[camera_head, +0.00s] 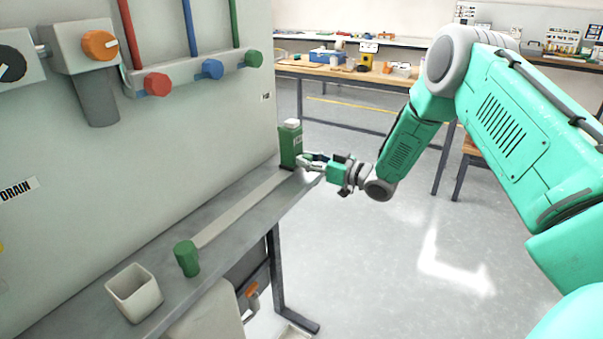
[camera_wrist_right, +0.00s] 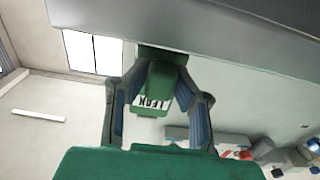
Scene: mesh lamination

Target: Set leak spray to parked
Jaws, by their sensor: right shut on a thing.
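The leak spray (camera_head: 290,147) is a green bottle with a white cap. It stands upright at the far right end of the grey shelf (camera_head: 225,220), close to the panel. My right gripper (camera_head: 306,160) reaches it from the right and is shut on it. The gripper hides part of the bottle in the head view. My left gripper is not in view.
A green cylinder (camera_head: 187,258) and a white open cup (camera_head: 134,293) stand nearer on the shelf. A pale strip (camera_head: 240,209) runs along it. The panel has red (camera_head: 157,84), blue (camera_head: 208,69) and green (camera_head: 252,59) knobs. Open floor lies right of the shelf.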

